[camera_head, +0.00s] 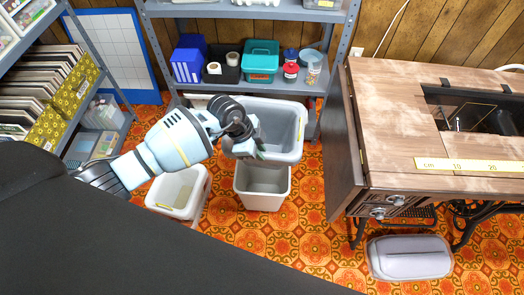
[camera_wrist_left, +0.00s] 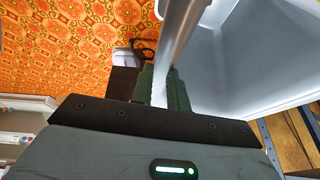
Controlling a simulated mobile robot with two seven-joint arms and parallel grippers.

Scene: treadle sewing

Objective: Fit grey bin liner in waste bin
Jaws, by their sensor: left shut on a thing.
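The grey bin liner (camera_head: 289,117) is a bluish-grey, open-topped rigid tub. My left gripper (camera_head: 252,147) is shut on its near left rim and holds it tilted, its inside facing the head camera. The left wrist view shows the fingers (camera_wrist_left: 166,88) closed on the pale rim, with the liner's smooth inside wall (camera_wrist_left: 225,65) to the right. The light grey waste bin (camera_head: 262,198) stands upright and open on the floor, just below the liner in the head view. The liner overlaps its far rim in that picture; I cannot tell whether they touch. My right gripper is out of view.
A white bin (camera_head: 163,210) stands left of the waste bin. A metal shelf (camera_head: 290,86) with boxes and jars is behind the liner. The sewing table (camera_head: 400,110) is on the right, with a grey cushion-like object (camera_head: 409,257) before it. Patterned floor in front is free.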

